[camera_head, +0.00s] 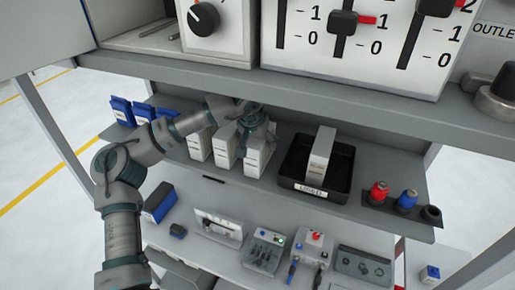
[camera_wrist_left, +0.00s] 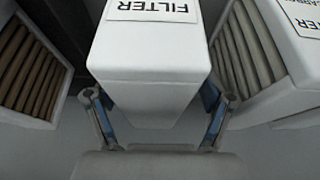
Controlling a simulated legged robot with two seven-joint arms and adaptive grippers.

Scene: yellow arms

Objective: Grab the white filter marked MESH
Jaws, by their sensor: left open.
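Several white filters stand in a row on the middle shelf in the head view, among them a left one (camera_head: 199,144), a middle one (camera_head: 226,148) and a right one (camera_head: 258,156). My left gripper (camera_head: 247,123) is over the row. In the left wrist view a white filter (camera_wrist_left: 150,62) with FILTER printed upside down lies between the open fingers of my left gripper (camera_wrist_left: 152,98), one on each side. I cannot tell whether they touch it. The word MESH is not readable here. My right gripper is not in view.
In the left wrist view, pleated filters stand close on the left (camera_wrist_left: 32,70) and right (camera_wrist_left: 265,55). A black tray (camera_head: 335,185) labelled USED holds another filter (camera_head: 320,155). Red (camera_head: 378,192) and blue (camera_head: 406,201) items stand right of it. An upper shelf (camera_head: 290,85) overhangs the row.

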